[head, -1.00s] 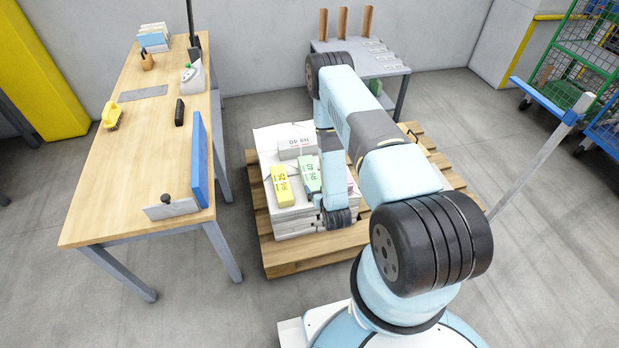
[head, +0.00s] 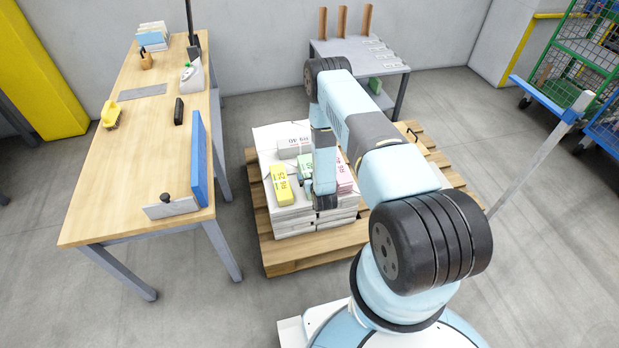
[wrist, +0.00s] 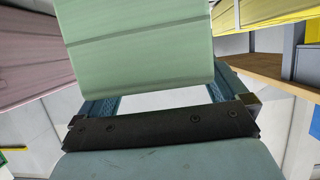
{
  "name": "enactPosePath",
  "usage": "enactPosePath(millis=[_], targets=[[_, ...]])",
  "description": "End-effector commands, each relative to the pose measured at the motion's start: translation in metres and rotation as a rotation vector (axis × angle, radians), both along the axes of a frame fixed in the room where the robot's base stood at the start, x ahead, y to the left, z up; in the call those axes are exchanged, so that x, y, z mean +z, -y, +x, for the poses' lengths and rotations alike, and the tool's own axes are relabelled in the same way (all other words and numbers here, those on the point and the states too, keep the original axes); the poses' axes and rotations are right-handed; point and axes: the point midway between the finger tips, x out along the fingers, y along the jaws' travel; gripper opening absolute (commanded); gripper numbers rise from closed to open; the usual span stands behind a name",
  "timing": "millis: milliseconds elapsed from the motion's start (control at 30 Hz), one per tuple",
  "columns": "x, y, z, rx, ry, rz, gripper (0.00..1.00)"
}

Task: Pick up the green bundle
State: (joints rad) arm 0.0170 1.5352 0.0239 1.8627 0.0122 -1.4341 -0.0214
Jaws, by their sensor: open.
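The green bundle (head: 305,165) lies on the stack of white paper (head: 293,221), between the yellow bundle (head: 282,185) and the pink bundle (head: 344,177). My arm hides part of it in the head view. In the wrist view the green bundle (wrist: 140,45) fills the upper middle, with pink (wrist: 30,60) to the left and yellow (wrist: 262,10) to the right. My gripper (wrist: 165,101) is open, its two fingers apart at the green bundle. The fingertips are hidden, so contact cannot be told. No hold on the bundle shows.
A white bundle (head: 294,147) lies behind the coloured ones. The stack rests on a wooden pallet (head: 295,262).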

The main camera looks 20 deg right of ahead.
Motion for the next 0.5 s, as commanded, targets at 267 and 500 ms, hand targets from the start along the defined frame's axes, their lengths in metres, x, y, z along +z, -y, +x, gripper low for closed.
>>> enactPosePath(millis=[267, 500], targets=[[-0.007, 0.001, 0.017, 0.0, 0.001, -0.001, 1.0], [-0.006, 0.0, 0.017, 0.001, 0.001, -0.001, 0.93]])
